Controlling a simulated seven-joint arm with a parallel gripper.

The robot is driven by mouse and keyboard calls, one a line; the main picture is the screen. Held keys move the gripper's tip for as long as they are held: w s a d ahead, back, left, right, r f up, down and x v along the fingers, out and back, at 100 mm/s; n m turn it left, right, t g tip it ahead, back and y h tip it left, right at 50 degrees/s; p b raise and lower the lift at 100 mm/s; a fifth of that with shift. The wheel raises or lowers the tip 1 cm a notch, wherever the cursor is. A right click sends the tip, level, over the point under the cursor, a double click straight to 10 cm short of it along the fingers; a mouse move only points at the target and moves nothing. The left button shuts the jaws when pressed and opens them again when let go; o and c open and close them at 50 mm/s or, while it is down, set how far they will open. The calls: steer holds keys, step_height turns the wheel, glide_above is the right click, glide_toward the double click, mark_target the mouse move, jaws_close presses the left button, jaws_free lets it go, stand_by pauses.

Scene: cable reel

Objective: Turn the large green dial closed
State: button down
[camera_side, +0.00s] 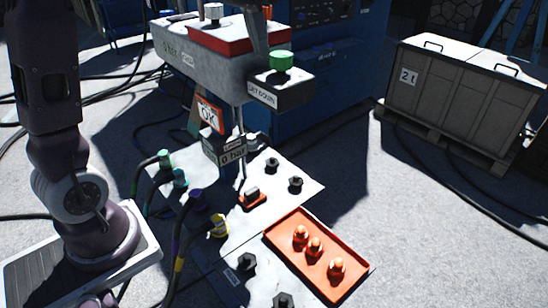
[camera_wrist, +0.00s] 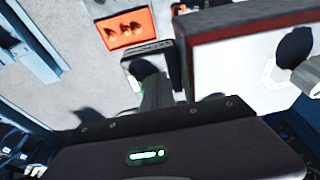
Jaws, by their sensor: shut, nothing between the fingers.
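The large green dial (camera_side: 281,60) stands on top of a grey box (camera_side: 283,92) labelled "LET DOWN" in the side view. In the wrist view only a sliver of green (camera_wrist: 136,86) shows, beside my fingers. My gripper (camera_side: 262,58) comes down from the top edge, close to the left of the dial. Its fingers (camera_wrist: 155,85) are together with nothing between them. I cannot tell whether they touch the dial. The dial's markings and its turned position cannot be read.
A red plate (camera_side: 232,38) with a grey knob (camera_side: 213,12) lies left of the dial. A crate (camera_side: 455,95) stands right on a pallet.

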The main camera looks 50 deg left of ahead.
steer(key=shift+f, duration=0.5)
steer(key=shift+d, duration=0.15)
steer(key=shift+s+d, duration=0.1)
steer(key=shift+d, duration=1.35)
steer(key=shift+w, duration=0.2)
steer(key=shift+s+d, duration=0.1)
